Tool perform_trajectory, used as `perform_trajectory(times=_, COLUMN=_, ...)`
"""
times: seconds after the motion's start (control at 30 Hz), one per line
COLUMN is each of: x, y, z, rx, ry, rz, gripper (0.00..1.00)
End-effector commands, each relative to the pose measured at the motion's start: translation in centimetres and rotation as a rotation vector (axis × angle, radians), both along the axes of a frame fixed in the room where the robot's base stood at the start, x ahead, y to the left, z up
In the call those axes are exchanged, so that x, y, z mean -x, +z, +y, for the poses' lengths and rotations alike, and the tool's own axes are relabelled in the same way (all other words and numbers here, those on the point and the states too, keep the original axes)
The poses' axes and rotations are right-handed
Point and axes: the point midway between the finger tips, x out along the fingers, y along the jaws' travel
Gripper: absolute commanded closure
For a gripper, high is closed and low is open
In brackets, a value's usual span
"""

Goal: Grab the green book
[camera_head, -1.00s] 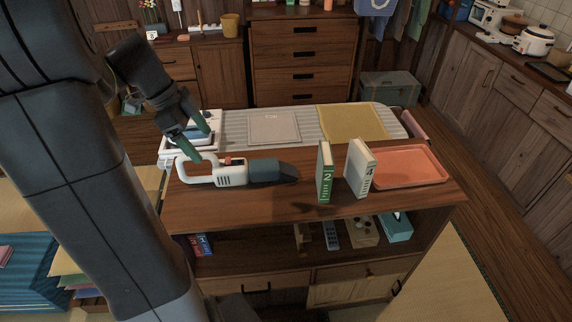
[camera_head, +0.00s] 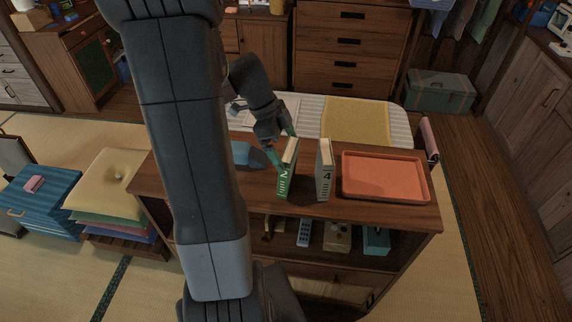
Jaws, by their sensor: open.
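The green book (camera_head: 284,184), marked 2 on its spine, stands upright on the wooden counter top. My gripper (camera_head: 282,152) is open, pointing down at the upper part of the green book. One finger shows at the book's left side and the other near its top on the far side. I cannot tell whether the fingers touch it. A grey-white book (camera_head: 324,172), marked 4, stands upright just to the right, with a gap between the two.
An orange tray (camera_head: 385,178) lies on the counter right of the books. A yellow mat (camera_head: 356,120) lies behind. Shelves below hold a tissue box (camera_head: 376,241) and a remote (camera_head: 304,233).

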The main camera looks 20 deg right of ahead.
Motion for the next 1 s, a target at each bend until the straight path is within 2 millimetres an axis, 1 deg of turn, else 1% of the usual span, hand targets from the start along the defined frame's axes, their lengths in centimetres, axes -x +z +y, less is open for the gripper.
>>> perform_trajectory(times=0.13, x=0.4, y=-1.8, z=-0.5, rx=0.001, ry=-0.001, rz=0.002, gripper=0.0)
perform_trajectory(times=0.23, x=0.6, y=-2.7, z=-0.8, rx=0.001, ry=0.0, rz=-0.002, gripper=0.0)
perform_trajectory(times=0.33, x=0.6, y=-3.1, z=-1.0, rx=0.002, ry=0.0, rz=-0.005, gripper=0.0)
perform_trajectory(times=0.53, x=0.6, y=-3.1, z=-1.0, rx=0.004, ry=0.001, rz=-0.006, gripper=0.0)
perform_trajectory(times=0.67, x=0.6, y=-3.1, z=-1.0, rx=0.004, ry=0.001, rz=-0.007, gripper=0.26)
perform_trajectory(times=0.7, x=0.6, y=-3.1, z=-1.0, rx=0.004, ry=0.001, rz=-0.007, gripper=0.33)
perform_trajectory(times=0.9, x=0.5, y=-3.0, z=-1.0, rx=0.005, ry=0.002, rz=-0.008, gripper=0.34)
perform_trajectory(times=1.0, x=0.5, y=-2.6, z=-1.0, rx=0.005, ry=0.001, rz=-0.01, gripper=0.34)
